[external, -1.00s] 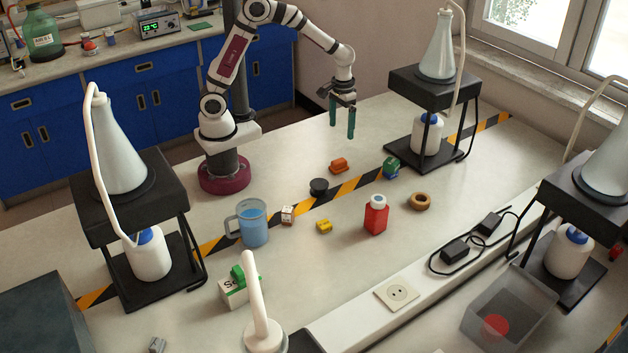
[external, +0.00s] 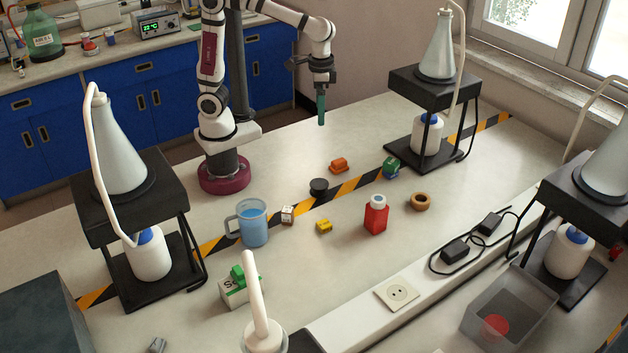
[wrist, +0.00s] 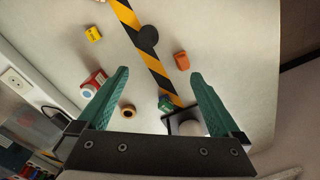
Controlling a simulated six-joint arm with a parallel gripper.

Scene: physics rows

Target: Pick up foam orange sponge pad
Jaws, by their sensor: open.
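The orange sponge pad (external: 339,165) lies on the pale table, on the robot's side of the black-and-yellow striped tape. In the wrist view the orange pad (wrist: 182,61) shows ahead of the fingers, right of the tape. My gripper (external: 321,122) hangs above the table's far part, beyond and to the left of the pad, with its teal fingers pointing down. The wrist view shows the two fingers of my gripper (wrist: 160,80) spread wide with nothing between them in their grip. The pad is fully visible and apart from the gripper.
A black disc (external: 319,187), a green-and-blue item (external: 391,167) and a brown ring (external: 420,201) lie near the pad. A red bottle (external: 376,215), yellow block (external: 323,226) and blue jug (external: 253,224) stand nearer. A black stand (external: 430,85) with a flask is at the right.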

